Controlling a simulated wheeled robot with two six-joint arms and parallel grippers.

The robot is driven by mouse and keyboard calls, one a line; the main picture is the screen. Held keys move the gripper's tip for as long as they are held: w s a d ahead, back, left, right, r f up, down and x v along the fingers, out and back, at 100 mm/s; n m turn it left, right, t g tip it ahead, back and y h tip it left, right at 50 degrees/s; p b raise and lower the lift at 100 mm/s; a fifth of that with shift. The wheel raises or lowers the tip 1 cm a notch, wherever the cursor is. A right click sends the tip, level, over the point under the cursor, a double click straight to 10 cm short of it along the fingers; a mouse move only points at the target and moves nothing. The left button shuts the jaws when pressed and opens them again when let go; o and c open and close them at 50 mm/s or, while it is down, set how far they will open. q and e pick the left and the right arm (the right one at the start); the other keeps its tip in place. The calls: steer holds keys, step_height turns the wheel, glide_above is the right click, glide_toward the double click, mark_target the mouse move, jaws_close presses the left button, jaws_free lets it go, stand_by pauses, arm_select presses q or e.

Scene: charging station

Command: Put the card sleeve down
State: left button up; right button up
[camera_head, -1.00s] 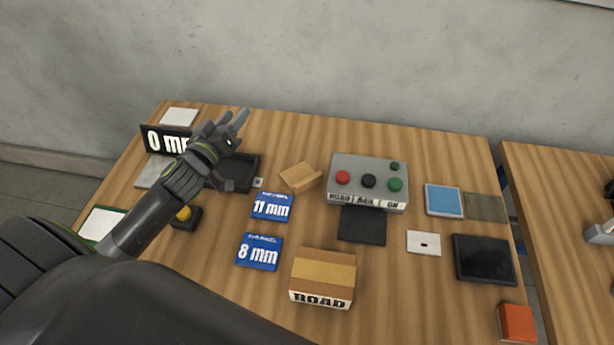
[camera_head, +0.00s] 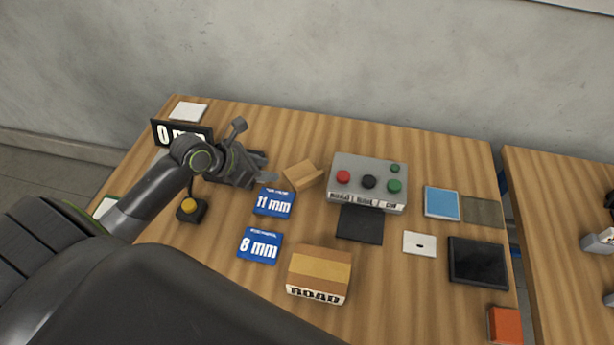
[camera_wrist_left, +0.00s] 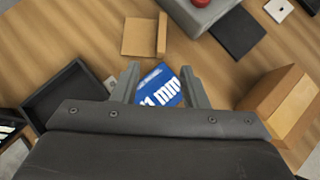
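My left gripper (camera_head: 266,167) is above the left part of the table. In the left wrist view its two fingers (camera_wrist_left: 161,80) are apart, with nothing held between them. The blue 11 mm card (camera_head: 274,203) lies on the table just in front of the gripper and shows between the fingers in the wrist view (camera_wrist_left: 160,88). The blue 8 mm card (camera_head: 260,245) lies nearer to me. A tan folded card piece (camera_head: 303,175) stands right of the gripper. I cannot tell which of these is the card sleeve.
A black tray (camera_wrist_left: 40,105) is largely hidden behind my left arm in the head view. A grey button box (camera_head: 368,165), a brown box (camera_head: 319,272), a yellow button (camera_head: 189,206) and a black 0 mm display (camera_head: 165,133) stand around. Wood is clear between the 8 mm card and front.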

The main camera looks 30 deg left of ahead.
arm_select(q)
glide_toward(309, 178)
steer(key=x, duration=0.3)
steer(key=shift+w+f, duration=0.3)
steer(key=shift+w, duration=0.05)
steer(key=shift+x, duration=2.6)
steer(key=shift+s+d, duration=0.15)
jaws_close()
